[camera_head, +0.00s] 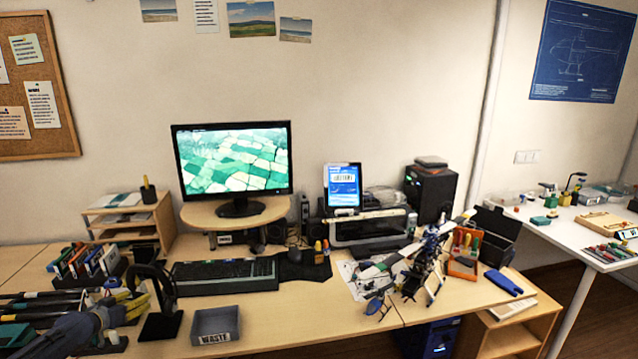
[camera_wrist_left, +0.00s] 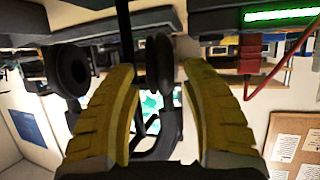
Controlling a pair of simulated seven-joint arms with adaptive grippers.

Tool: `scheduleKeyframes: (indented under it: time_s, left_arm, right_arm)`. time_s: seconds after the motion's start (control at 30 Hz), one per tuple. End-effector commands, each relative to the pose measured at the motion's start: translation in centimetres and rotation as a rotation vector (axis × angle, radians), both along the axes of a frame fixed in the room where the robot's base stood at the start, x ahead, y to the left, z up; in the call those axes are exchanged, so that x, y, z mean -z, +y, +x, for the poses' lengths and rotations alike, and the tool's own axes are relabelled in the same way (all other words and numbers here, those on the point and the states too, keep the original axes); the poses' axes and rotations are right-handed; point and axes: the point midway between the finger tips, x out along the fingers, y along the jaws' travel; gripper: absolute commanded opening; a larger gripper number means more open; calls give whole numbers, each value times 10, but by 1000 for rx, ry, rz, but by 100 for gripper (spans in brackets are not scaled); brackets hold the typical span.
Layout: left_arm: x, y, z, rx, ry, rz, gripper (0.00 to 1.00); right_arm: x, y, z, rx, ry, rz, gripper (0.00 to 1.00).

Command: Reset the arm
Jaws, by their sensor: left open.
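My left gripper (camera_head: 125,303) reaches in from the lower left of the head view, over the left part of the desk. It also shows in the left wrist view (camera_wrist_left: 160,72), with its two yellow ribbed fingers spread apart and nothing held between them. Dark headphones on a stand (camera_head: 164,322) stand just right of the gripper in the head view. The headphones also show beyond the fingers in the wrist view (camera_wrist_left: 72,70). I cannot tell whether the fingers touch them. My right gripper is not in view.
A grey WASTE bin (camera_head: 215,338) stands right of the headphones. Behind are a keyboard (camera_head: 225,276) and a monitor (camera_head: 235,160). A model helicopter (camera_head: 425,258) stands at right. A red plug with a wire (camera_wrist_left: 250,55) shows in the wrist view. The front middle desk is clear.

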Motion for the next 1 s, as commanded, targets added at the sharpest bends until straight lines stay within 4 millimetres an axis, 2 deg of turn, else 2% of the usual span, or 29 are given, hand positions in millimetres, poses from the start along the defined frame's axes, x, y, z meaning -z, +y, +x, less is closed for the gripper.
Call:
scheduleKeyframes:
  time_s: [0.13, 0.37, 0.57, 0.7, 1.0]
  left_arm:
    - [4, -2, 10, 0, -1, -5, 46]
    - [-4, -2, 4, 3, -1, 3, 46]
    - [-11, -4, -4, 4, -1, 1, 46]
    - [-10, -7, -20, 4, 1, 2, 46]
    - [-12, -12, -37, 3, -1, 0, 46]
  right_arm:
    - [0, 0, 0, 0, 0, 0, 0]
    - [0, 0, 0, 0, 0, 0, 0]
    - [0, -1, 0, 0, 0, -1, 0]
    - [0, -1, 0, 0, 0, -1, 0]
    - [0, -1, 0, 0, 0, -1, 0]
